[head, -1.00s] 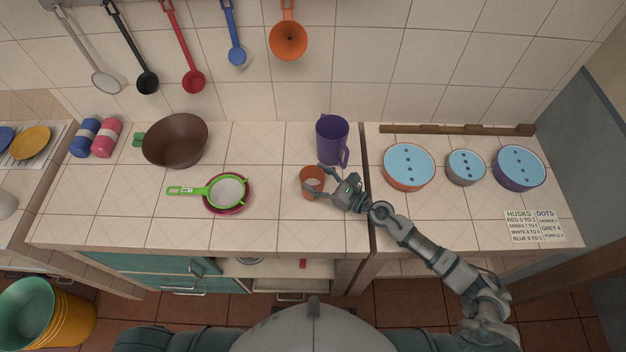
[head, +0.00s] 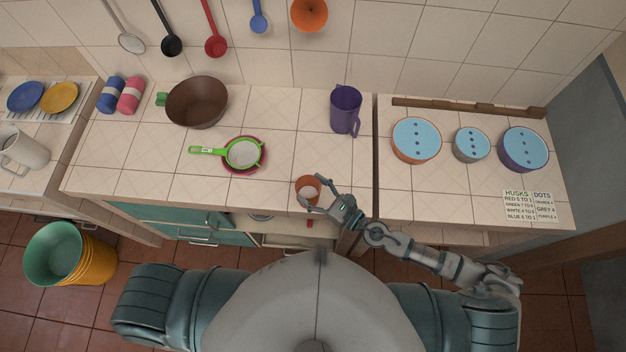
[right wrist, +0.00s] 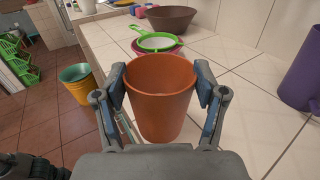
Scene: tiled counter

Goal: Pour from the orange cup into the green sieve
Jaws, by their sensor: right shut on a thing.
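The orange cup (head: 306,190) is upright in my right gripper (head: 318,192), near the counter's front edge. In the right wrist view the orange cup (right wrist: 161,95) sits between both fingers, which press on its sides. The sieve's handle points left. The sieve also shows beyond the cup in the right wrist view (right wrist: 158,43). My left gripper is not in view.
A purple pitcher (head: 346,110) stands behind and right of the cup. A brown pot (head: 197,102) stands behind the sieve. Three blue-topped containers, one of them orange-sided (head: 416,140), stand at right. The counter between cup and sieve is clear.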

